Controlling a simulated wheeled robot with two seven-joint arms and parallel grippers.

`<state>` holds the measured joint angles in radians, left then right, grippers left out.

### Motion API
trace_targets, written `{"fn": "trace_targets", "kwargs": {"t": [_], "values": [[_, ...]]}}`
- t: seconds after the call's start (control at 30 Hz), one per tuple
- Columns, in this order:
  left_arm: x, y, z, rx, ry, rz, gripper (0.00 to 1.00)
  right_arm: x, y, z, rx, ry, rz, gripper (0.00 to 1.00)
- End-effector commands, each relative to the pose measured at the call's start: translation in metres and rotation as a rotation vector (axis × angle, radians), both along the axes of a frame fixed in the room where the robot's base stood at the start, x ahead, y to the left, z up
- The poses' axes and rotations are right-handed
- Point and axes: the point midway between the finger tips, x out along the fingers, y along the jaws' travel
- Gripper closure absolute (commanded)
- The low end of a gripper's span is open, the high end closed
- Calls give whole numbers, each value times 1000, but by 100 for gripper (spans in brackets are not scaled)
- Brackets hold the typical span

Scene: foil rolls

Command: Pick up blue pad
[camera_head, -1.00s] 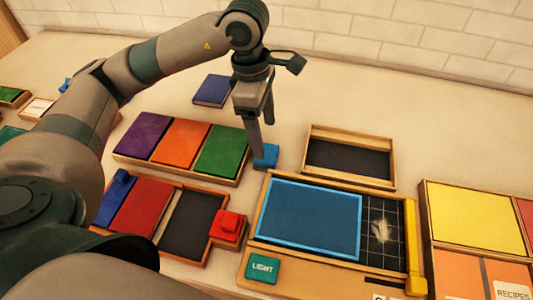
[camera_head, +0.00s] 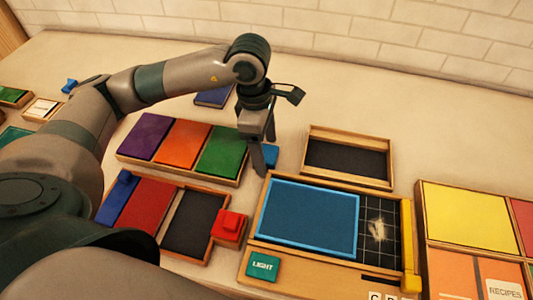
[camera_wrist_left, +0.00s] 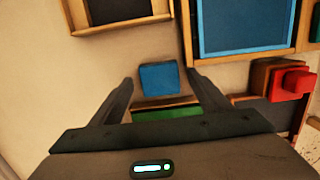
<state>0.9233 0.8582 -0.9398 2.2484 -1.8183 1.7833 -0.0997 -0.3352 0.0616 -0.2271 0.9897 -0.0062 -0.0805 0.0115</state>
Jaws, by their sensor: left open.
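A small blue pad (camera_head: 271,156) lies on the table between the green panel and the framed blue board. It also shows in the left wrist view (camera_wrist_left: 159,78), ahead of and between the fingers. My left gripper (camera_head: 264,158) is open and empty, pointing down just left of the small blue pad. It partly hides that pad in the head view. I cannot tell its exact height above the table. My right gripper is not in view.
A wooden frame with a large blue panel (camera_head: 308,218) lies to the right, an empty dark tray (camera_head: 346,160) behind it. A tray with purple, orange and green panels (camera_head: 181,145) is left. A red block (camera_head: 229,226) stands in front. A dark blue book (camera_head: 214,96) lies behind.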

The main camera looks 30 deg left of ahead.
Motion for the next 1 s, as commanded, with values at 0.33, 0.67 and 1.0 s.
{"fn": "trace_targets", "kwargs": {"t": [0.33,0.67,1.0], "values": [[0,0,-2,0,0,0,30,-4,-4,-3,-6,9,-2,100],[0,0,-2,0,0,0,70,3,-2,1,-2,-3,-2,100],[0,0,-1,0,-1,0,74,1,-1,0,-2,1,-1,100]]}}
